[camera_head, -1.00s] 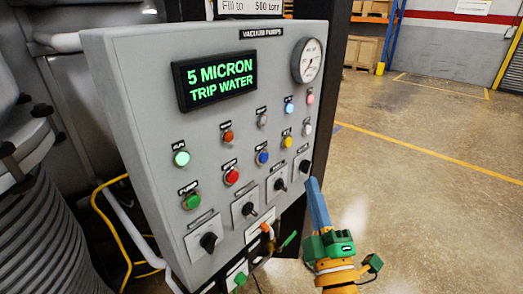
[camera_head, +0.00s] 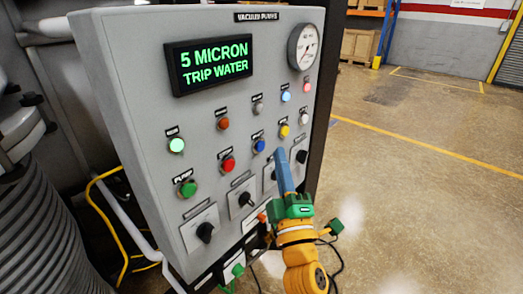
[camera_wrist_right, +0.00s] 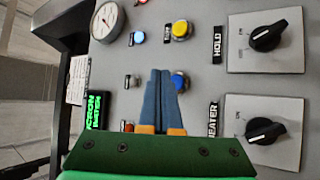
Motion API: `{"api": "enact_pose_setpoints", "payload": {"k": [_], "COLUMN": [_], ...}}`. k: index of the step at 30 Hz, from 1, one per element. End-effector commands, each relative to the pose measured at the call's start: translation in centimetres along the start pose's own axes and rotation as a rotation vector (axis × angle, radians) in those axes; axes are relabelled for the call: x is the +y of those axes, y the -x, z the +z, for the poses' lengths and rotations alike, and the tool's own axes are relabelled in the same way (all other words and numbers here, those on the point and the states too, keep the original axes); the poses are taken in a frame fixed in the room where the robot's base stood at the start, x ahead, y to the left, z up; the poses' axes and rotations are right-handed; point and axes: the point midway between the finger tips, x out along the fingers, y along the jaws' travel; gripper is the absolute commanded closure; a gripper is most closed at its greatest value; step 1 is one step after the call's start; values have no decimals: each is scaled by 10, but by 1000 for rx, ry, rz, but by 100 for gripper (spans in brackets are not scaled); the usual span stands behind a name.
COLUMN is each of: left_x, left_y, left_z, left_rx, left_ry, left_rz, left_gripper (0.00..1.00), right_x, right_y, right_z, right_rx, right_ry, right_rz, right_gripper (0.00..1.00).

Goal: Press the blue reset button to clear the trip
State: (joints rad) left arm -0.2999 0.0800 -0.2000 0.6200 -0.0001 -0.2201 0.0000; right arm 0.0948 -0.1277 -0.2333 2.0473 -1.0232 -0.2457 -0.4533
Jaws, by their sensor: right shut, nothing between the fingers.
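The blue reset button (camera_head: 259,145) sits in the middle of the grey control panel (camera_head: 140,60), between a red and a yellow button. The panel's display (camera_head: 210,64) reads "5 MICRON TRIP WATER" in green. My right gripper (camera_head: 280,153) is shut and empty, its blue fingers pointing up at the panel just right of and below the blue button. In the right wrist view the closed fingers (camera_wrist_right: 162,78) are beside the blue button (camera_wrist_right: 182,82) and partly overlap its edge. I cannot tell whether they touch the panel. My left gripper is not in view.
A yellow button (camera_head: 284,131), a red button (camera_head: 228,164) and a lit blue lamp (camera_head: 286,97) are close by. Black rotary knobs (camera_head: 205,232) line the panel's lower part. A gauge (camera_head: 303,46) is at upper right. Open floor (camera_head: 420,200) lies to the right.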

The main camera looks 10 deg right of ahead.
Motion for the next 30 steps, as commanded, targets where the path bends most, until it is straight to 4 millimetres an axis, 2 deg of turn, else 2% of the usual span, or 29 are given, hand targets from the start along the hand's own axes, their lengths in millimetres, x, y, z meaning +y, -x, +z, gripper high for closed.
{"api": "enact_pose_setpoints", "payload": {"k": [7, 30], "left_x": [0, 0], "left_y": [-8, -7], "left_z": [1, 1], "left_rx": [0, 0], "left_ry": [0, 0], "left_rz": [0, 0], "left_gripper": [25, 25], "right_x": [-9, -9], "right_y": [-11, -12], "right_z": [-9, -9], "right_rx": [1, 1], "right_ry": [0, 0], "right_rz": [0, -1], "right_gripper": [100, 100]}}
